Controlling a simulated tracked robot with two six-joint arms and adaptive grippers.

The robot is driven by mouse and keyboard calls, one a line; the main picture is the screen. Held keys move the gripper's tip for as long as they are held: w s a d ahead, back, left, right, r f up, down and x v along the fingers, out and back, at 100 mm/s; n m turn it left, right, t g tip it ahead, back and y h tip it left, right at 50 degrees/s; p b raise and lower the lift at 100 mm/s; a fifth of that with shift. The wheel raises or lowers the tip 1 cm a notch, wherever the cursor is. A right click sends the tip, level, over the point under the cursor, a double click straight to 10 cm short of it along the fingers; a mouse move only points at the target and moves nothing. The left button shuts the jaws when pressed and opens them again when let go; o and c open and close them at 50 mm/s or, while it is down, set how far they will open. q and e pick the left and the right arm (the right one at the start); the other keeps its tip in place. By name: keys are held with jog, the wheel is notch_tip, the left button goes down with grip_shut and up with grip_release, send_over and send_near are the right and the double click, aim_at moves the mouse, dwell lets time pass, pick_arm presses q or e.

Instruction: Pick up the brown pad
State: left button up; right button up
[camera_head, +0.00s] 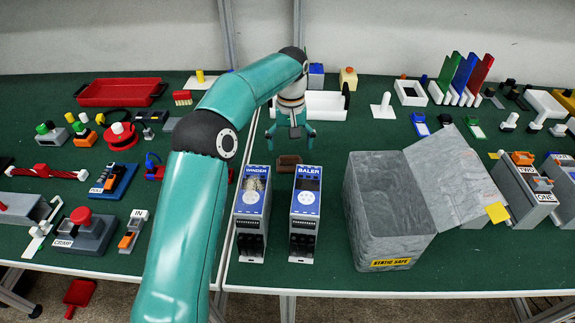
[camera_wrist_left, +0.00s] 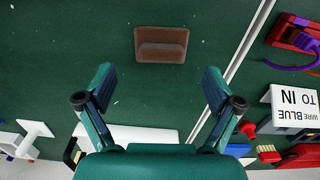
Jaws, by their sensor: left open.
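The brown pad (camera_head: 289,160) lies on the green table top, just behind the two units labelled WINDER (camera_head: 252,205) and BALER (camera_head: 304,205). In the left wrist view the brown pad (camera_wrist_left: 161,45) is a small rectangular piece with a raised strip, lying flat and clear of other things. My left gripper (camera_head: 291,140) hangs over the table close to the pad, pointing down. Its fingers are spread and empty. In the left wrist view the left gripper (camera_wrist_left: 158,85) has the pad beyond its fingertips, roughly centred between them and not touched. My right gripper is not in view.
A grey open box (camera_head: 388,235) marked STATIC SAFE stands to the right of the units. A white tray (camera_head: 322,105) lies behind the gripper. A table seam (camera_wrist_left: 232,70) runs beside the pad. Many parts crowd the left table. Green surface around the pad is clear.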

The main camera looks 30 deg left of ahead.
pick_arm(q)
jog(key=f, duration=0.5)
jog(key=shift+a+f, duration=0.2)
jog(key=shift+f, duration=0.1)
jog(key=c, duration=1.2)
jog(key=shift+r, duration=0.1)
jog(key=shift+c, duration=0.2)
jog(key=shift+r, duration=0.7)
notch_tip(320, 180, up, 10)
jog(key=p, duration=0.2)
notch_tip(320, 180, up, 8)
jog(key=r+p, duration=0.1)
jog(key=p, duration=0.4)
send_over(289, 157)
jog(key=shift+w+f, duration=0.1)
jog(key=shift+f, duration=0.15)
